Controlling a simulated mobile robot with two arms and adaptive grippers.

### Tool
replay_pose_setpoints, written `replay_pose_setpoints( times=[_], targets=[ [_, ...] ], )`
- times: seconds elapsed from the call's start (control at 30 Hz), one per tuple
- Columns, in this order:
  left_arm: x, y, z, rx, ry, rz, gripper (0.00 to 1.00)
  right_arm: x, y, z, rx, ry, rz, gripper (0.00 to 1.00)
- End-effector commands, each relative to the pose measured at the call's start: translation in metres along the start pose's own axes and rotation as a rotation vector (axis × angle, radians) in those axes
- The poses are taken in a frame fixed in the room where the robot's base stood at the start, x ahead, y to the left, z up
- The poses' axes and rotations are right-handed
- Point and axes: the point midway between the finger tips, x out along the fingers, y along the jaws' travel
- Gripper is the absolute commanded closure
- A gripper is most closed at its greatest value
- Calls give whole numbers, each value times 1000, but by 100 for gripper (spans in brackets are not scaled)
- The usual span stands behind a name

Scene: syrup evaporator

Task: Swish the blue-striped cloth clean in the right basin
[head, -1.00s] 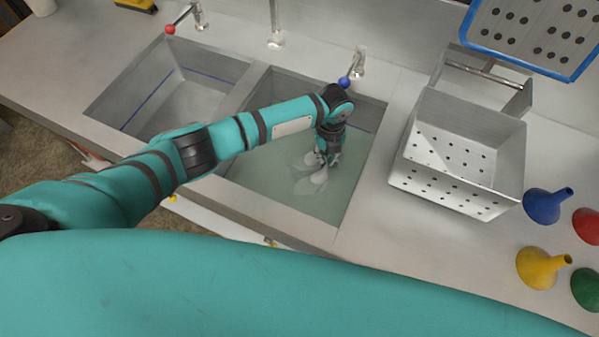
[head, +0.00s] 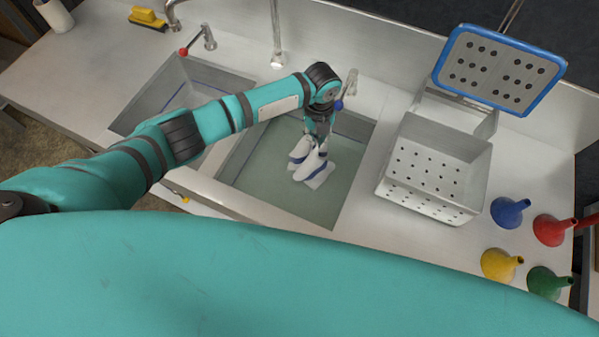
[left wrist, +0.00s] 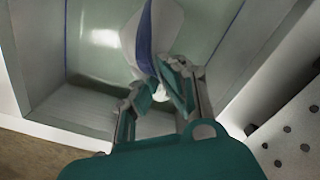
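The white cloth with blue stripes (head: 314,165) hangs bunched from my left gripper (head: 320,138) over the right basin (head: 355,172). Its lower end is at or just above the water; I cannot tell which. The right basin holds greenish, clear water. In the left wrist view, the fingers (left wrist: 155,88) are closed together on the cloth (left wrist: 150,38), which spreads out beyond them with a blue stripe along its edge. My right gripper is not in view.
The left basin (head: 190,85) is to the left, partly behind my arm. A faucet lever with a blue knob (head: 338,104) stands close behind my gripper. A perforated metal box (head: 435,170) and several coloured funnels (head: 508,212) stand to the right.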

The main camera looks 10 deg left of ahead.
Motion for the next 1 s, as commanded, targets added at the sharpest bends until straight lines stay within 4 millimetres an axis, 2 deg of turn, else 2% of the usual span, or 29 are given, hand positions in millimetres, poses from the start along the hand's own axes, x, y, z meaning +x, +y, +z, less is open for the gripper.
replay_pose_setpoints(
  times=[0.03, 0.17, 0.27, 1.0],
  targets=[
    [-18, 2, 1, 0, 0, 0, 100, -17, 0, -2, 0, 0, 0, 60],
    [-41, 5, 4, 0, 0, 0, 100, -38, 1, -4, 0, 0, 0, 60],
    [-50, 7, 7, 1, -3, -3, 100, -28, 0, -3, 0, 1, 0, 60],
    [-182, 28, 23, 0, -3, -3, 100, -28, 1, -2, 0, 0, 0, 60]
  ],
)
